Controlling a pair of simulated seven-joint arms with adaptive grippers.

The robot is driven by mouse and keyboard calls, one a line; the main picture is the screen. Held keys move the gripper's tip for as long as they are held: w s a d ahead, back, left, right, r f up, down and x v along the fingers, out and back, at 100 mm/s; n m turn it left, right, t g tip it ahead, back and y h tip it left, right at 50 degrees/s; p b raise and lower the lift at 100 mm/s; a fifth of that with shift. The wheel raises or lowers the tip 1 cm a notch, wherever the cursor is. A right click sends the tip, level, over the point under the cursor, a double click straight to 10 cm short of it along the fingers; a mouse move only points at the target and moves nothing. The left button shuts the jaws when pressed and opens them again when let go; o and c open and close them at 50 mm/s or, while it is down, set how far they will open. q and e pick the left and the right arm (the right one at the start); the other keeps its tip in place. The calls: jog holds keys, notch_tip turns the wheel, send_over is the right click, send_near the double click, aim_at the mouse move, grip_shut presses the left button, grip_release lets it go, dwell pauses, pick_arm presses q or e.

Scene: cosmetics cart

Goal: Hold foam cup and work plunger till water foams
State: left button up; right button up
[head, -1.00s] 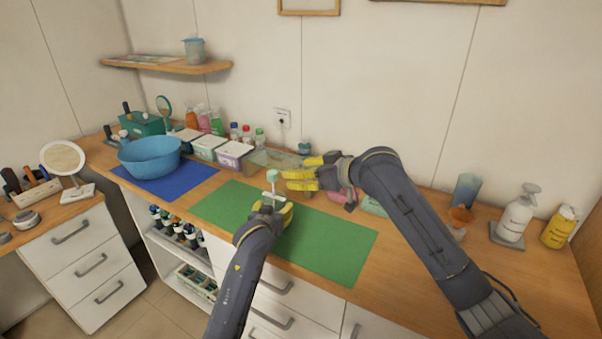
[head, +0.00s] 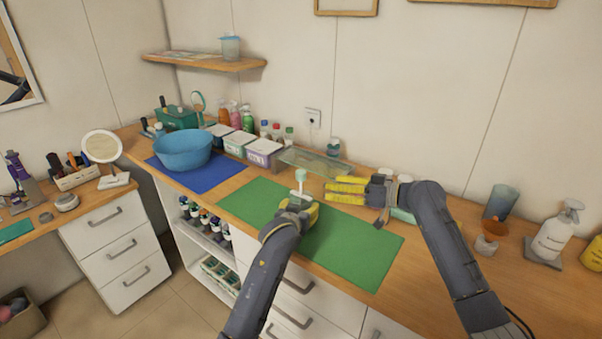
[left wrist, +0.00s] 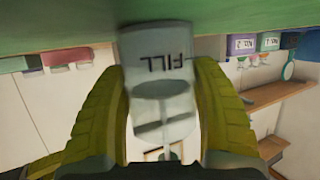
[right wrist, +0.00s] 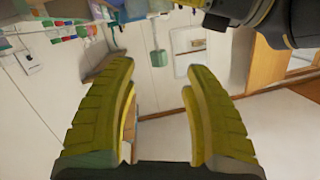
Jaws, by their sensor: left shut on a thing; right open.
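The clear foam cup (left wrist: 176,65), marked FILL, is held between the fingers of my left gripper (head: 297,207) over the green mat. In the left wrist view it shows upside down, with a round plunger disc and rod inside. The pale green plunger knob (head: 300,175) sticks up above my left gripper. My right gripper (head: 328,190) is open and empty, to the right of the knob and apart from it. In the right wrist view the knob (right wrist: 160,63) shows beyond the open fingers. The cup is mostly hidden by my left gripper in the head view; I cannot tell how much foam it holds.
The green mat (head: 350,250) is otherwise largely clear. A blue basin (head: 182,152) on a blue mat stands to the left. Lidded boxes, bottles and a clear tray (head: 315,163) line the back.

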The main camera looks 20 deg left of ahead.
aim_at(301, 171)
jog(key=a+n, duration=0.1)
jog(key=a, duration=0.2)
jog(key=w+a+r+n+y, duration=0.1)
jog(key=a, duration=0.3)
jog(key=w+a+n, duration=0.1)
jog(key=a, duration=0.3)
jog(key=shift+w+r+y, duration=0.2)
jog(key=shift+w+y, duration=0.05)
jog(key=shift+y, duration=0.15)
dwell(0.3)
jog(key=shift+c, duration=0.4)
grip_shut()
jog(key=shift+f, duration=0.1)
